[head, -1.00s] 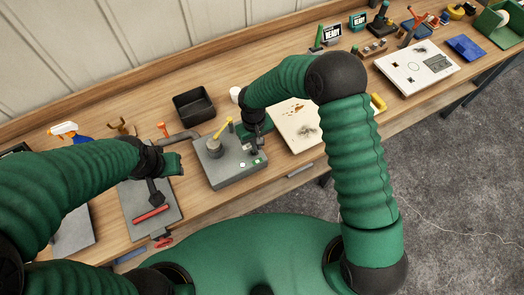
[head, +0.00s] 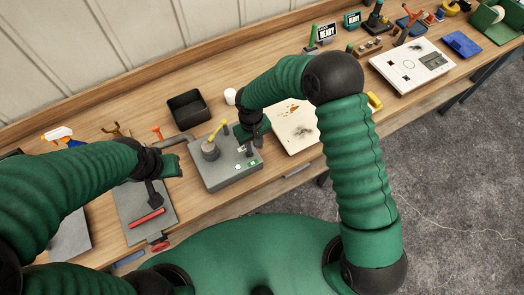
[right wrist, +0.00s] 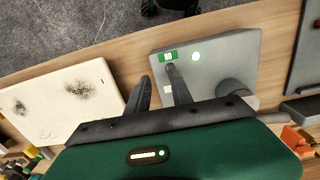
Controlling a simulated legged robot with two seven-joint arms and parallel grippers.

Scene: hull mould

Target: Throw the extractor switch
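A grey control box (head: 217,178) stands on the bench with a yellow-handled part on top. In the right wrist view the box (right wrist: 240,50) carries a green plate with a small white switch (right wrist: 168,57), a lit round green lamp (right wrist: 196,56) and a small white square. My right gripper (right wrist: 158,76) is over the box edge, its fingers apart and nothing seen between them; one fingertip overlaps the green plate's edge. Contact cannot be told. In the head view this gripper (head: 256,146) is partly hidden by its arm. My left gripper (head: 154,195) is over a grey plate; its fingers are unclear.
A cream stained panel (head: 296,128) lies right of the box. A black tray (head: 188,106) and white cup (head: 231,96) stand behind. The left grey plate (head: 131,204) bears a red bar (head: 147,217). A white panel (head: 410,66) lies farther right.

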